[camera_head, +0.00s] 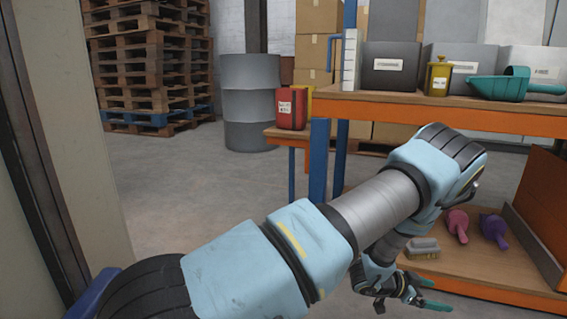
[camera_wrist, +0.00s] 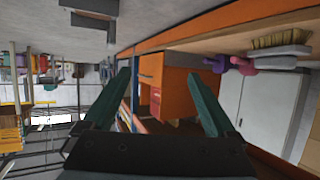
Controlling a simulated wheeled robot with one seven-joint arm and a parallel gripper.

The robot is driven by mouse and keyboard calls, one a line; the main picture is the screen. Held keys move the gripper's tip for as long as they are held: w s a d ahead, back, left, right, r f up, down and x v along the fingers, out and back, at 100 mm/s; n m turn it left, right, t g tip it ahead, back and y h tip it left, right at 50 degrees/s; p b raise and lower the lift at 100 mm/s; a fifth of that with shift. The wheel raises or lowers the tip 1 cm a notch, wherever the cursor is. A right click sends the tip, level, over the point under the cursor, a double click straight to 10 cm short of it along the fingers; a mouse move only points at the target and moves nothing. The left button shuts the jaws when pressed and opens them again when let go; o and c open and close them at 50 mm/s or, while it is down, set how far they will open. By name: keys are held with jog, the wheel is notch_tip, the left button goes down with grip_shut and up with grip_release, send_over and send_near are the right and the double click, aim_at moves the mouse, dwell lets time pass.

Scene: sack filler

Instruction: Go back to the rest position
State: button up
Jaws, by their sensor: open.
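My gripper (camera_head: 408,297) hangs at the end of my bent blue-grey arm, in front of the lower wooden shelf in the head view. In the wrist view its two teal fingers stand wide apart, so my gripper (camera_wrist: 157,76) is open, with nothing between the fingertips. A brush (camera_head: 422,248) lies on the lower shelf just above and to the right of the gripper in the head view. A pink scoop (camera_head: 457,224) and a purple scoop (camera_head: 494,230) lie farther right.
The orange-edged upper shelf (camera_head: 450,108) carries grey bins (camera_head: 390,65), a yellow bottle (camera_head: 438,75) and a teal scoop (camera_head: 510,85). A red canister (camera_head: 291,108) stands left of it. A grey drum (camera_head: 248,100) and stacked pallets (camera_head: 150,60) stand behind open floor.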

jog(key=w+a+r+n+t+y+p, duration=0.4)
jog(key=w+a+r+n+t+y, duration=0.25)
jog(key=w+a+r, duration=0.95)
jog(key=s+a+r+n+g+y+p, duration=0.1)
jog(key=a+r+n+y, duration=0.15)
jog(key=a, duration=0.45)
jog(key=s+a+r+n+y+p, duration=0.1)
jog(key=s+a+r+n, duration=0.1)
jog(key=a+r, duration=0.3)
jog(key=s+a+r+n+g+y+p, duration=0.1)
jog(key=a+r+n+y+p, duration=0.1)
jog(key=a, duration=0.6)
jog(key=s+a+r+n+g+y+p, duration=0.1)
jog(key=s+a+r+n+g, duration=0.1)
jog(key=s+a+r, duration=0.35)
jog(key=s+a+r+n+g+p, duration=0.1)
jog(key=s+a+r+g+p, duration=0.15)
jog(key=s+a, duration=0.6)
jog(key=s+d+r+p, duration=0.1)
jog(key=r+p, duration=1.7)
jog(key=r, duration=0.1)
jog(key=s+d+r+p, duration=0.1)
jog(key=d+r+p, duration=0.1)
jog(key=r+p, duration=1.6)
jog(key=shift+r+t+p, duration=0.3)
jog(key=shift+r+p, duration=0.05)
jog(key=shift+r, duration=0.35)
